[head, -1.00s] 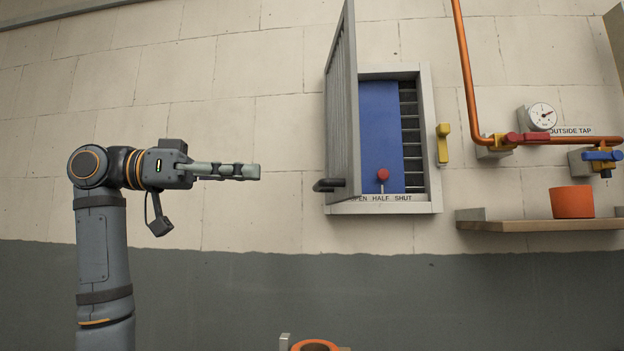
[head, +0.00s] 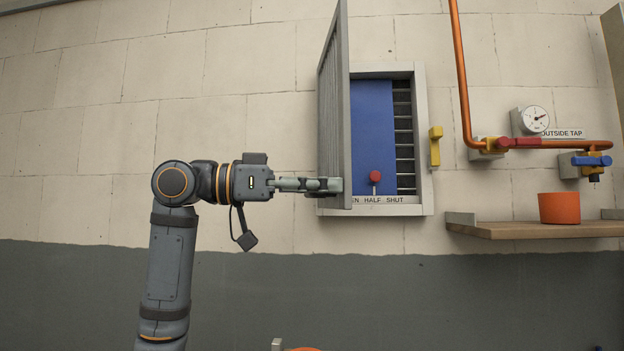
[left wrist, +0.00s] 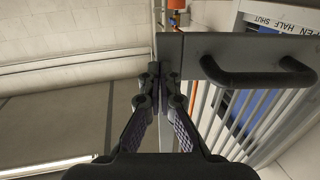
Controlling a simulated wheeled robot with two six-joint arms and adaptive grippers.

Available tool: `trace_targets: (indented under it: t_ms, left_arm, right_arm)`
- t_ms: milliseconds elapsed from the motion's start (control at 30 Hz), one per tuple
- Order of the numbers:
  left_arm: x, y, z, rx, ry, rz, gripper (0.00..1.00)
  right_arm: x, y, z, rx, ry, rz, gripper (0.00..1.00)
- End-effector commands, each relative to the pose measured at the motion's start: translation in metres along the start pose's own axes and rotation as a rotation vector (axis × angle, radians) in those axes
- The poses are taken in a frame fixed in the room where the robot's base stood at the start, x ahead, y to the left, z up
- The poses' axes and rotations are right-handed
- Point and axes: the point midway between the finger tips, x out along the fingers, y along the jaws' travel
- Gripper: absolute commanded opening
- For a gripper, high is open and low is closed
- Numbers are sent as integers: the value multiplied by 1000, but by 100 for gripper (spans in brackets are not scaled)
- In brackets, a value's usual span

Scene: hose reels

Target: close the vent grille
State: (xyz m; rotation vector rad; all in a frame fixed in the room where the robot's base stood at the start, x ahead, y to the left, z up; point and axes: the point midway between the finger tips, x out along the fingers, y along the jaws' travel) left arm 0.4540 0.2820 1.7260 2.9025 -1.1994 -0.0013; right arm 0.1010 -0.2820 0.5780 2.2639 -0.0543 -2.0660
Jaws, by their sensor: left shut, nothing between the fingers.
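The vent grille (head: 335,110) is a grey slatted door standing swung out from the left side of the framed wall opening (head: 421,140). Its dark bar handle (left wrist: 260,62) shows right of my fingers in the left wrist view; in the head view my gripper hides it. My left gripper (head: 335,186) is shut and empty, with its fingertips overlapping the grille's lower part. In the left wrist view the fingertips (left wrist: 167,80) are at the grille's edge; I cannot tell if they touch. My right gripper is not in view.
Inside the opening are a blue panel (head: 372,135), a red knob (head: 375,176) above the HALF label and dark louvres. A yellow catch (head: 435,146) is right of the frame. Further right are orange pipes, a gauge (head: 535,119) and a wooden shelf (head: 530,229) with an orange pot (head: 559,208).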

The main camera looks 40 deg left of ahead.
Motion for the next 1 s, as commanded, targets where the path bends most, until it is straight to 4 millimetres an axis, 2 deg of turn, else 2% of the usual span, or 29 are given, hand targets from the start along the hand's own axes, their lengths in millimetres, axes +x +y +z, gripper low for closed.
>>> trace_targets:
  t_ms: [267,367,600,700,833,1000]
  left_arm:
    - [2,0,-1,0,-1,1,0]
    - [17,2,-4,0,-2,4,0]
    - [80,0,-8,-2,-2,6,0]
    - [98,-3,-6,-3,-1,5,0]
    - [110,-6,-2,0,-1,2,0]
    - [111,-7,0,1,0,-1,0]
  right_arm:
    - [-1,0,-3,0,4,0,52]
    - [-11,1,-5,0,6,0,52]
    - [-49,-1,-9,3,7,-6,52]
    - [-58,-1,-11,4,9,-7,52]
    - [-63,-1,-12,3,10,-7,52]
    - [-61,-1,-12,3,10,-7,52]
